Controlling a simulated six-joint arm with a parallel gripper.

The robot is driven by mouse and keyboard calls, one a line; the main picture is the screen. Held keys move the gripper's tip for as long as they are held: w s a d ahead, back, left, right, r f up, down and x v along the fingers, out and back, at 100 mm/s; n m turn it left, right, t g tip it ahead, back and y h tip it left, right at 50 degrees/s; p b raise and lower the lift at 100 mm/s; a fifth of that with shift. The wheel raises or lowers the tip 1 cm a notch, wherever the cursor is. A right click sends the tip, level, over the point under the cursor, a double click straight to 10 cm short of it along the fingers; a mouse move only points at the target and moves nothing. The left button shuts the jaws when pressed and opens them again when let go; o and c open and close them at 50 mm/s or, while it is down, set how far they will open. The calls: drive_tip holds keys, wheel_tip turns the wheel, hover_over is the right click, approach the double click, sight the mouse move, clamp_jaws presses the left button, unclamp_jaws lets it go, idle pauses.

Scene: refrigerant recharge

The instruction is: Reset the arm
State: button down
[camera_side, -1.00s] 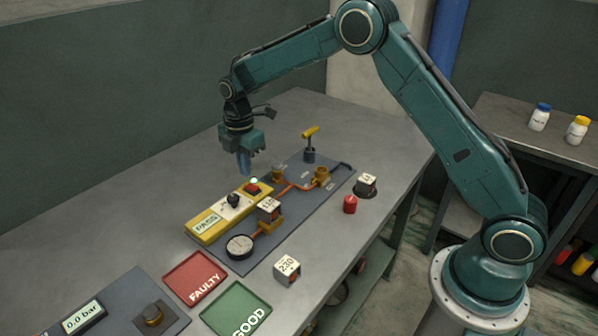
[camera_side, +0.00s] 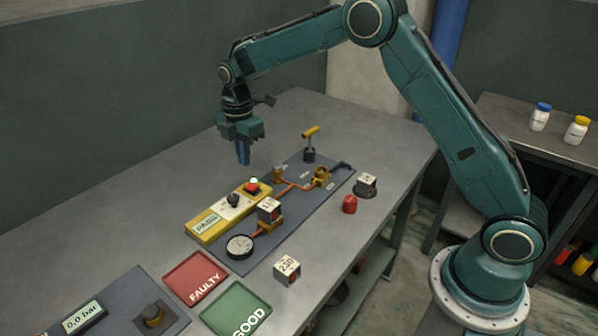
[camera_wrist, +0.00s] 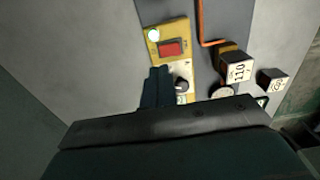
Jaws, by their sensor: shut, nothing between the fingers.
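My gripper (camera_side: 243,154) is shut and empty. It points down and hangs above the bench, at the far end of the yellow tester box (camera_side: 209,228). In the wrist view the closed fingers (camera_wrist: 156,88) show in front of the yellow box (camera_wrist: 156,52), beside its red button and black knob. The box has a lit green lamp (camera_side: 254,181), a red switch and a small display. The fingers look clear of the box.
A grey board (camera_side: 290,208) carries copper pipe, a gauge (camera_side: 239,246), a labelled cube (camera_side: 269,210) and a yellow-handled valve (camera_side: 310,133). A cube marked 230 (camera_side: 287,269), a red cap (camera_side: 350,204), and FAULTY (camera_side: 183,274) and GOOD (camera_side: 225,300) pads lie nearby.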

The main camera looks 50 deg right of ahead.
drive_tip(key=s+d+r+m+t, duration=0.25)
drive_tip(key=s+r+m, duration=0.55)
drive_tip(key=s+r, duration=0.85)
drive_tip(key=s+m+t, duration=0.3)
drive_tip(key=s+m, duration=0.7)
drive_tip(key=s, duration=1)
drive_tip(key=shift+s+d+f, duration=0.2)
drive_tip(key=shift+s+d, duration=0.15)
drive_tip(key=shift+d, duration=0.05)
